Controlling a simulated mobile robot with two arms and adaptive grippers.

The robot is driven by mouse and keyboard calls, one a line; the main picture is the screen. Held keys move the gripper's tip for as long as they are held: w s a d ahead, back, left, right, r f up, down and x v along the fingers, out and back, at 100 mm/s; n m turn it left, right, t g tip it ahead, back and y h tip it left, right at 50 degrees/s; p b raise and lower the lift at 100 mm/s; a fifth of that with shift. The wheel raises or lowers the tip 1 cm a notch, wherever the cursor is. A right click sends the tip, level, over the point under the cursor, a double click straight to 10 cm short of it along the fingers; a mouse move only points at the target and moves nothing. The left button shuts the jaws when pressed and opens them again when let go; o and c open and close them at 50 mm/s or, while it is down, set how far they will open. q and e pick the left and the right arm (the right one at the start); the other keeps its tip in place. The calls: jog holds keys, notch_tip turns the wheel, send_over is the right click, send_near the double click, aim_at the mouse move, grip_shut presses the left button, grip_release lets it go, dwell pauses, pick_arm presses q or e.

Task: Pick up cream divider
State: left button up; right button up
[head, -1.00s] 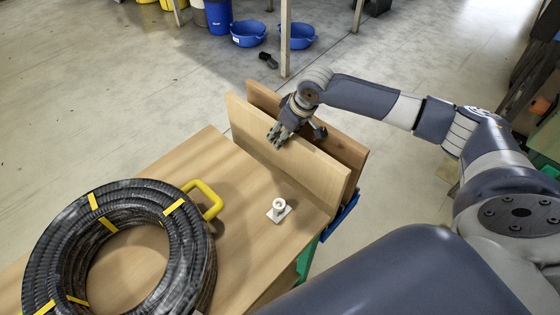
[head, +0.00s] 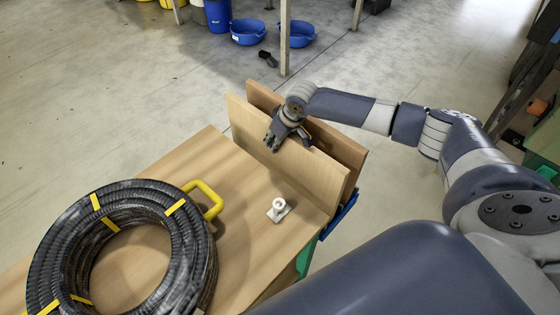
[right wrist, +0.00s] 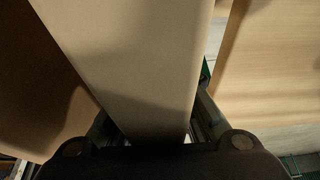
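In the right wrist view the cream divider (right wrist: 145,65) runs between the fingers of my right gripper (right wrist: 155,125). Narrow gaps show beside the board near the finger bases, so the gripper looks open around it. The fingertips are largely hidden by the board. My left gripper is not in view.
The brown board (head: 343,147) stands close behind and parallel; it fills the left of the right wrist view (right wrist: 35,90). A black hose coil (head: 55,230), a yellow handle (head: 213,198) and a white fitting (head: 279,209) are on the bench (head: 235,240). Bench surface between them is clear.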

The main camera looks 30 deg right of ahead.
jog(key=shift+r, duration=0.1)
grip_shut()
notch_tip(320, 180, up, 10)
jog(key=shift+w+f+b, duration=0.1)
jog(key=shift+b, duration=0.6)
notch_tip(320, 180, up, 10)
jog(key=p, duration=1.2)
jog(key=shift+r, duration=0.2)
